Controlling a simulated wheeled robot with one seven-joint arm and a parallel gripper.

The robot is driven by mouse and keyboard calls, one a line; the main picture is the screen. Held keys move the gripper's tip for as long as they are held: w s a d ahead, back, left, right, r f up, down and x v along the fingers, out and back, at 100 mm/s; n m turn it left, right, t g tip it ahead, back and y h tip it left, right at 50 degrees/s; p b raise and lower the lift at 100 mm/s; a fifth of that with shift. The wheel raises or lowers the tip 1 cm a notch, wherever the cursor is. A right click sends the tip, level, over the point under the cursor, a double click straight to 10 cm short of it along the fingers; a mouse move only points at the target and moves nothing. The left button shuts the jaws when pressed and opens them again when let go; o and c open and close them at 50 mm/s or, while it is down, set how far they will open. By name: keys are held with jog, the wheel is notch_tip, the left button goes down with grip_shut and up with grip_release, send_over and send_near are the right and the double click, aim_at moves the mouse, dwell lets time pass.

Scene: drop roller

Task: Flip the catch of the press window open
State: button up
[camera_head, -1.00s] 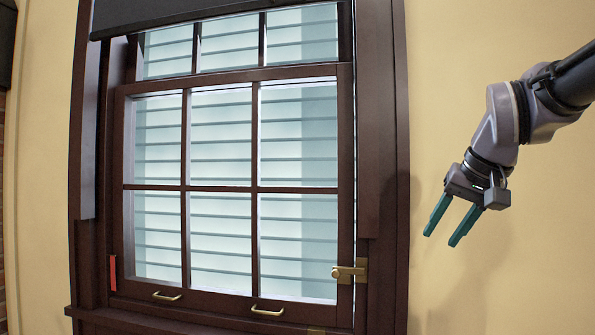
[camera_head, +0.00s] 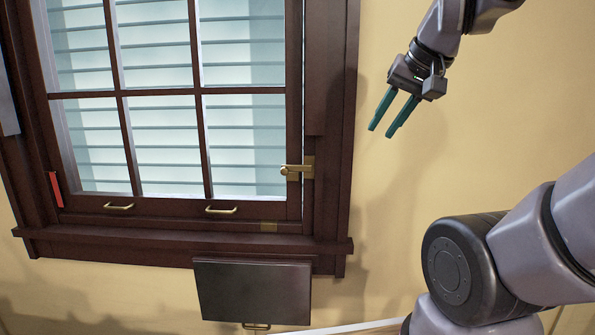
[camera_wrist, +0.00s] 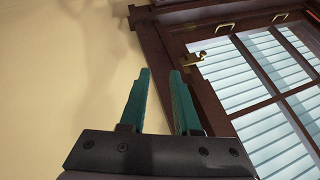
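The window (camera_head: 125,90) has a dark brown frame and a lower sash with several panes. Its brass catch (camera_head: 296,171) sits at the sash's lower right edge, reaching across onto the right jamb. The catch also shows in the wrist view (camera_wrist: 196,57), beyond my fingers. My gripper (camera_head: 380,131) has teal fingers and hangs right of the window, up and to the right of the catch, apart from it. In the wrist view my gripper (camera_wrist: 163,75) is open with nothing between its fingers.
Two brass handles (camera_head: 221,210) (camera_head: 119,206) sit on the sash's bottom rail. A red strip (camera_head: 55,189) marks the left jamb. A dark panel (camera_head: 254,291) with a small brass handle juts below the sill. The yellow wall right of the window is clear.

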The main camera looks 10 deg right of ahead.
jog(key=shift+f, duration=0.1)
grip_shut()
jog(key=shift+w+a+f+m+g+y, duration=0.4)
jog(key=shift+w+f+m+g+y, duration=0.25)
jog(key=shift+w+f+m+y, duration=2)
jog(key=shift+w+a+f+m+g+y, duration=0.5)
jog(key=shift+w+f+m+y, duration=1.2)
jog(key=shift+w+f+m, duration=1.9)
jog(key=shift+w+a+f+m+g+y, duration=0.25)
jog(key=shift+w+f+m+g+y, duration=0.5)
jog(key=shift+w+f+m+y, duration=1.9)
jog(key=shift+w+f+h, duration=0.5)
jog(key=shift+w+f, duration=0.3)
jog(key=shift+w, duration=0.1)
